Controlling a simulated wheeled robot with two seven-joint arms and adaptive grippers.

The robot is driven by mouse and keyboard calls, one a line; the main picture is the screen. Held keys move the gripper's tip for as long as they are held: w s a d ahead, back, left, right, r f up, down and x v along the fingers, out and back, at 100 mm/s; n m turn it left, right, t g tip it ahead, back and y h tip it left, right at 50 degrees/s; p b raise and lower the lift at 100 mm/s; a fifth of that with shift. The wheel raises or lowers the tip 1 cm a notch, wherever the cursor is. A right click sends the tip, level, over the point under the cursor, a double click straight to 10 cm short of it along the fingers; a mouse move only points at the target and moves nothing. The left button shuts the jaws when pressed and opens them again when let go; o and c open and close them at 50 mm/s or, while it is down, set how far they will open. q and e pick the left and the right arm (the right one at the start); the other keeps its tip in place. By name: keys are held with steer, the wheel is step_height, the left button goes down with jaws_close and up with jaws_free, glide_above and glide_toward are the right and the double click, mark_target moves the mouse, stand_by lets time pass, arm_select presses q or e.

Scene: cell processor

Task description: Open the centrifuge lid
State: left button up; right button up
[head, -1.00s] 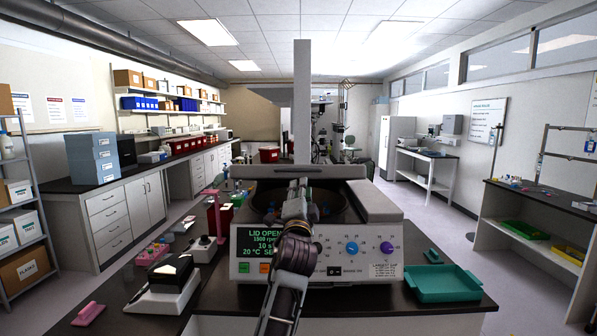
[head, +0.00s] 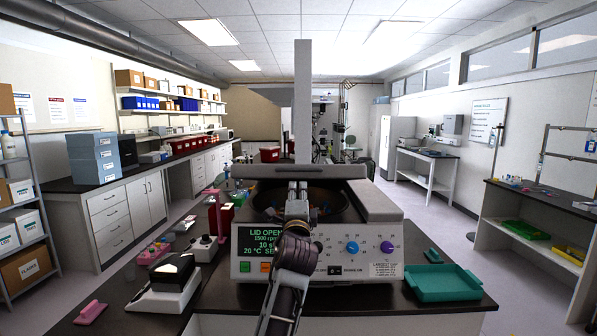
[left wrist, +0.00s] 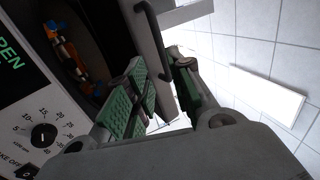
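The centrifuge (head: 345,265) stands on the bench in the head view, its screen reading "LID OPEN". Its grey lid (head: 340,172) is raised, seen almost edge-on above the uncovered bowl (head: 335,205). My left gripper (head: 297,184) is in front of the bowl, fingers pointing up toward the lid. In the left wrist view its green-padded fingers (left wrist: 162,75) are apart. The black lid handle (left wrist: 150,38) is at the fingertips, with its lower end appearing between them. I cannot tell whether they touch. Orange and blue items (left wrist: 68,55) show in the bowl. My right gripper is not seen.
A teal tray (head: 443,284) is right of the centrifuge. A black-and-white device (head: 170,285), a pink item (head: 90,312) and a red container (head: 220,218) are at its left. A tall pale column (head: 303,100) rises behind the lid.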

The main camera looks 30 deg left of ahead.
mark_target(298, 170)
arm_select(q)
steer(key=shift+w+a+r, duration=0.1)
steer(key=shift+w, duration=0.05)
steer(key=shift+p+x, duration=0.85)
steer(key=shift+x, duration=2.55)
steer(key=shift+p+x, duration=0.7)
steer(key=shift+x, duration=2.6)
jaws_close()
